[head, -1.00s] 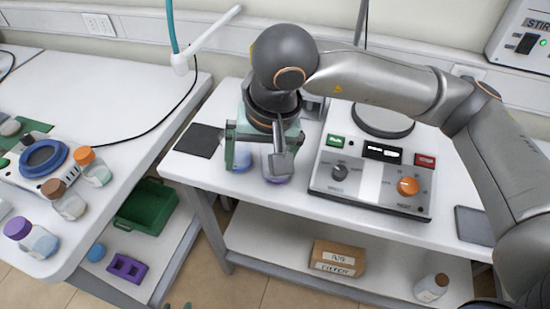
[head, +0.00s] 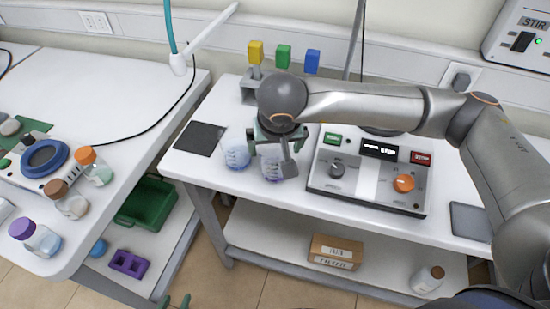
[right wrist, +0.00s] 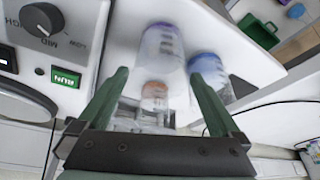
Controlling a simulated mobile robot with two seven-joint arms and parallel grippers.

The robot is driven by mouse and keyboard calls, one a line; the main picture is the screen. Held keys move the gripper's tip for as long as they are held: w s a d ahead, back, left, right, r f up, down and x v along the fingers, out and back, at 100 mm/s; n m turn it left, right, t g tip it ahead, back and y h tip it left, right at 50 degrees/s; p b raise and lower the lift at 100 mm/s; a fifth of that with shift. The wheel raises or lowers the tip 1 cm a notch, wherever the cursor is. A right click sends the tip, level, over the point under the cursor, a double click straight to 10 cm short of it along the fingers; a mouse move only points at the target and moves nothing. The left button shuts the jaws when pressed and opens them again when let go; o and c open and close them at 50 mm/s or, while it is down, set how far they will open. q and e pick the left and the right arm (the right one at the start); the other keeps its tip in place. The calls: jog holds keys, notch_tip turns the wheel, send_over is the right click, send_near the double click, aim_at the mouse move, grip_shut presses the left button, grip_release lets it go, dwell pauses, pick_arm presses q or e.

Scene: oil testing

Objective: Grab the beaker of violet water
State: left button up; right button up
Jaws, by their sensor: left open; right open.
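The beaker of violet water (head: 272,168) stands upright on the middle table, partly hidden by my right gripper. My right gripper (head: 275,147) is open above and around its upper part in the head view; contact cannot be told. In the right wrist view the violet beaker (right wrist: 160,48) shows between and beyond the two green fingertips (right wrist: 158,77). A beaker of blue water (head: 237,155) stands close to its left, and it also shows in the right wrist view (right wrist: 208,72). My left gripper (head: 176,301) shows only its green fingertips at the bottom edge, apart and empty.
A stirrer device (head: 370,180) stands right of the violet beaker. A dark pad (head: 200,139) lies left of the blue beaker. Yellow (head: 256,50), green and blue blocks stand behind my right gripper. A small orange-topped clear vessel (right wrist: 154,97) shows between my right fingers.

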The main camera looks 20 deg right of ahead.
jog(key=shift+x, duration=1.2)
jog(key=c, duration=1.3)
jog(key=shift+c, duration=0.8)
jog(key=shift+r, duration=0.2)
